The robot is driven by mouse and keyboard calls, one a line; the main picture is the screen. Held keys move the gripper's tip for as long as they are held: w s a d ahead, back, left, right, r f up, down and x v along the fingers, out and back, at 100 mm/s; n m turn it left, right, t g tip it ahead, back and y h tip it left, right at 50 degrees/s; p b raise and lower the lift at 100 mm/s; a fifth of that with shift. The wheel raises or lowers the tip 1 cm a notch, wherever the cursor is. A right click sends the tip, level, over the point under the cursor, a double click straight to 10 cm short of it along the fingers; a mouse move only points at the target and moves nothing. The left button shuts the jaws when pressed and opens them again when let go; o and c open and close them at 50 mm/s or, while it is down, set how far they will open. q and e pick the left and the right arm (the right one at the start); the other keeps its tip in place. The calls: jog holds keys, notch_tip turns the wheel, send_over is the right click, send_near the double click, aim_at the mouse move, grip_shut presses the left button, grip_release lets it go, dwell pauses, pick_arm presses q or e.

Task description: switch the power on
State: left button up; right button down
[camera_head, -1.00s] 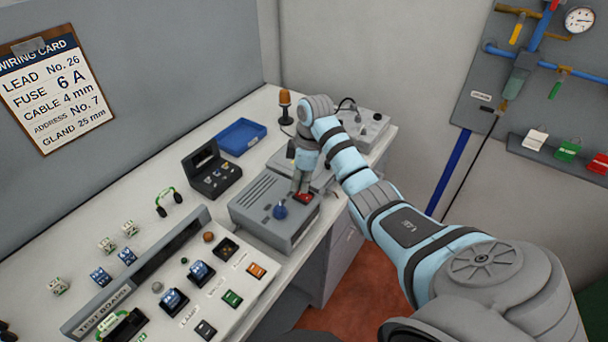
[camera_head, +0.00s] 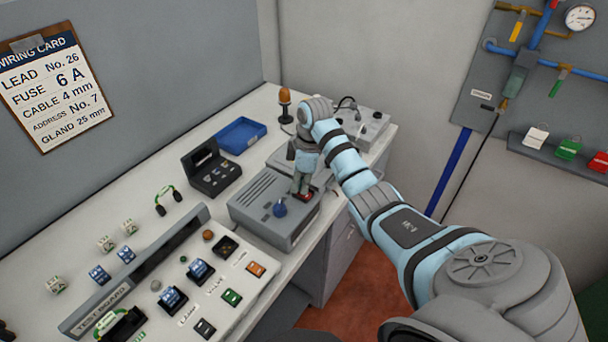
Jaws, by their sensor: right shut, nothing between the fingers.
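A grey power unit (camera_head: 266,196) with vent slots stands on the bench. My right gripper (camera_head: 299,190) is shut and empty, pointing down at the top of the unit just left of the red switch. The fingertips are at or very close to the switch; I cannot tell whether they touch it. The gripper hides part of the switch, and its on or off position cannot be read. My left gripper is not in view.
A test board (camera_head: 104,320) with switches and blocks fills the near bench. An open black case (camera_head: 213,178), a blue tray (camera_head: 241,135) and an orange lamp (camera_head: 285,98) stand behind. A wiring card (camera_head: 45,90) hangs on the wall.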

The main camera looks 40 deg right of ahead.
jog(key=shift+s, duration=0.1)
notch_tip(320, 180, up, 5)
jog(key=p, duration=0.4)
jog(key=shift+p, duration=0.3)
jog(key=shift+r, duration=0.9)
